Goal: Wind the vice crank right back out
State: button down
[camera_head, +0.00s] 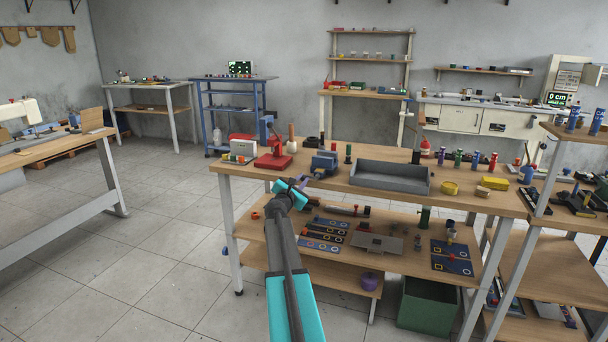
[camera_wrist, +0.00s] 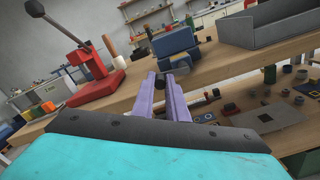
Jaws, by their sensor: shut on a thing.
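The blue vice (camera_head: 325,162) stands at the front edge of the wooden workbench, left of the grey tray. In the wrist view the vice (camera_wrist: 176,42) is just beyond my fingertips. My gripper (camera_head: 307,181) reaches up to the bench's front edge, below and in front of the vice. Its two purple fingers (camera_wrist: 161,78) are shut on a small dark piece, which looks like the end of the vice crank (camera_wrist: 161,83). Most of the crank is hidden by the fingers, so I cannot tell its angle.
A red press (camera_head: 274,150) with a long lever stands left of the vice. The grey tray (camera_head: 390,186) stands to the right. The bench top (camera_head: 460,203) has its front edge close to my gripper. A lower shelf (camera_head: 262,238) holds mats and small parts. Open floor lies left.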

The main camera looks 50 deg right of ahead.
jog(key=shift+w+a+f+n+p, duration=0.15)
jog(key=shift+n+p, duration=0.1)
jog(key=shift+n, duration=0.3)
jog(key=shift+w+d+f+n+p, duration=0.1)
jog(key=shift+f+n+p, duration=0.1)
jog(key=shift+n, duration=0.3)
jog(key=shift+w+a+f+n+p, duration=0.1)
jog(key=shift+n+p, duration=0.15)
jog(key=shift+n, duration=0.3)
jog(key=shift+f, duration=0.1)
jog(key=c, duration=1.7)
grip_release()
jog(key=shift+c, duration=0.2)
jog(key=shift+s, duration=0.15)
jog(key=shift+s, duration=0.15)
